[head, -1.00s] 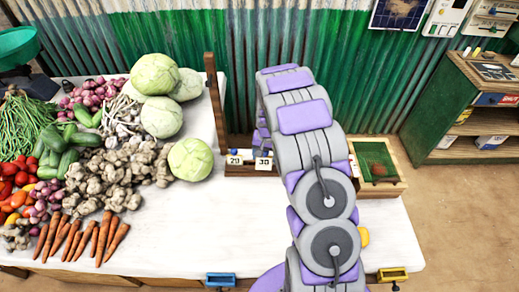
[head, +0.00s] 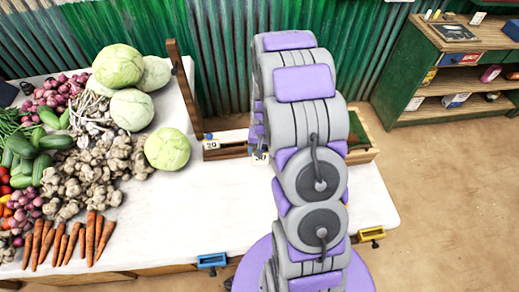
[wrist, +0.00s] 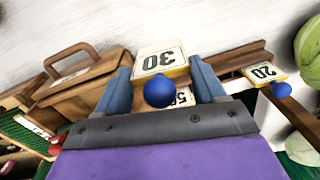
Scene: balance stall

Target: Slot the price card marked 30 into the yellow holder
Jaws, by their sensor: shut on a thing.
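The price card marked 30 (wrist: 158,60) has a yellow edge and a blue knob, and appears upside down in the wrist view. My gripper (wrist: 161,76) is shut on it, one blue-grey finger on each side. In the head view, a sliver of a white card (head: 260,158) shows at the left edge of my arm, which hides the gripper. The yellow holder (head: 371,234) is fixed at the front edge of the white table (head: 370,205), right of my arm. It is out of the wrist view.
The card marked 20 (wrist: 264,72) stands in the wooden rack (head: 232,148); another card (wrist: 185,97) is partly hidden behind the held one. A blue holder (head: 211,260) is on the front edge. Vegetables fill the table's left. A wooden box (wrist: 80,80) sits nearby.

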